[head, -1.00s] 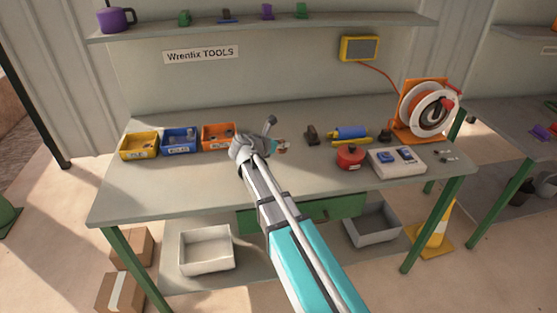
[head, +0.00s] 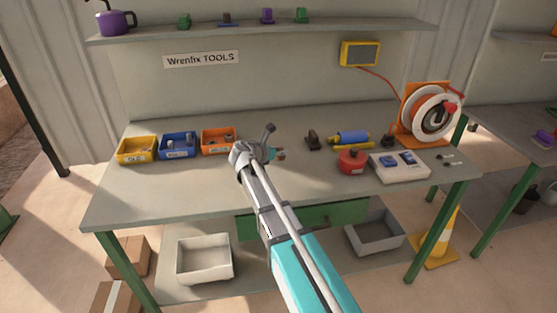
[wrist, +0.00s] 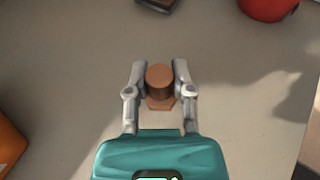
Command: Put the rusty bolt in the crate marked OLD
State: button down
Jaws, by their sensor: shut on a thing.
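My gripper (wrist: 160,90) is shut on the rusty bolt (wrist: 159,78), a brown round-topped piece with a wider six-sided part, which sits between the two fingers in the wrist view. In the head view my gripper (head: 279,153) is over the middle of the bench, right of the crates; the bolt is hard to make out there. I cannot tell whether it touches the bench. A yellow crate (head: 138,159), a blue crate (head: 178,153) and an orange crate (head: 217,149) stand in a row at the left. Their labels are too small to read surely.
Right of my gripper on the bench (head: 190,190) are a dark block (head: 313,142), a blue and yellow tool (head: 348,138), a red round container (head: 353,161), a white switch box (head: 400,166) and a cable reel (head: 430,110). The front left of the bench is clear.

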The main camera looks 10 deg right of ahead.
aim_at(276, 159)
jog(key=shift+w+f+b, duration=0.4)
jog(key=shift+f+b, duration=0.2)
jog(key=shift+f, duration=0.15)
jog(key=shift+f+b, duration=1.15)
jog(key=shift+f, duration=0.05)
jog(key=shift+f, duration=0.15)
jog(key=shift+c, duration=2.4)
grip_release()
jog(key=shift+r, duration=0.3)
jog(key=p+v, duration=0.4)
jog(key=v, duration=0.6)
jog(key=shift+s+a+r, duration=0.15)
jog(key=shift+s+a, duration=0.05)
jog(key=shift+s+a+r+p, duration=0.2)
jog(key=shift+s+a+p, duration=0.15)
jog(key=shift+a, duration=0.2)
